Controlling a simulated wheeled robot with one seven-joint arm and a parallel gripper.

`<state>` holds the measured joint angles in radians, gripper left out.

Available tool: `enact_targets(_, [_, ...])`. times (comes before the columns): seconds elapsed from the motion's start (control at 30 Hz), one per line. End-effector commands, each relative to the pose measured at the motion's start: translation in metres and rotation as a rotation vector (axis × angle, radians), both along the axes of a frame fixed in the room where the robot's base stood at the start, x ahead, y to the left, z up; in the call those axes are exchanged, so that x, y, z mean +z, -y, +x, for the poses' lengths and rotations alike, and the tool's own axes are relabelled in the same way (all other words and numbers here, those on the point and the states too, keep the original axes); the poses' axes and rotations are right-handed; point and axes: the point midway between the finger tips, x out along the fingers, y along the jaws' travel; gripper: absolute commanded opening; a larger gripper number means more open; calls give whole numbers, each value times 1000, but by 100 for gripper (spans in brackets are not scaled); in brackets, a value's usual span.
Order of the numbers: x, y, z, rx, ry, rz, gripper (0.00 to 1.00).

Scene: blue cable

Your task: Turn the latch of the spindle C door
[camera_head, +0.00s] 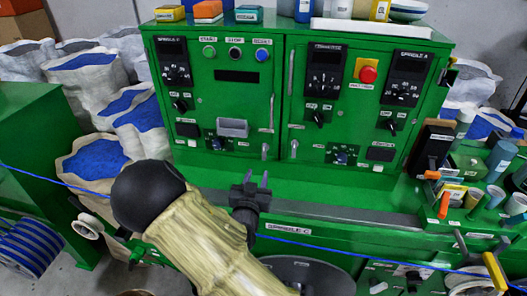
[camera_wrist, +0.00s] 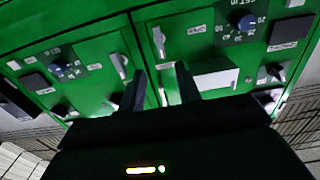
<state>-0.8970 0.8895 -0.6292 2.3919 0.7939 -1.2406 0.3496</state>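A green cabinet (camera_head: 225,180) stands in the middle with two doors full of dials and switches. The left door has a silver latch (camera_head: 265,151) near its lower right corner. The right door has a similar latch (camera_head: 293,149) just beside it. My gripper (camera_head: 256,180) is open and empty, in front of the left door. In the wrist view, two silver latches (camera_wrist: 158,42) (camera_wrist: 121,66) lie beyond the open fingers (camera_wrist: 161,86), apart from them.
A blue cable (camera_head: 330,248) runs across the front, passing behind my arm. Sacks of blue material (camera_head: 95,158) stand at left. Tools and cylinders (camera_head: 497,160) crowd the right ledge. The ledge before the cabinet is fairly clear.

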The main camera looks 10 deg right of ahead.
Motion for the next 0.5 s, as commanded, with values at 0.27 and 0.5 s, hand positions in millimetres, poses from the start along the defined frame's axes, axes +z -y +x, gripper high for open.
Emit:
enact_targets(0.27, [3, 20, 47, -2, 1, -2, 34])
enact_targets(0.5, [3, 36, 85, 0, 1, -2, 34])
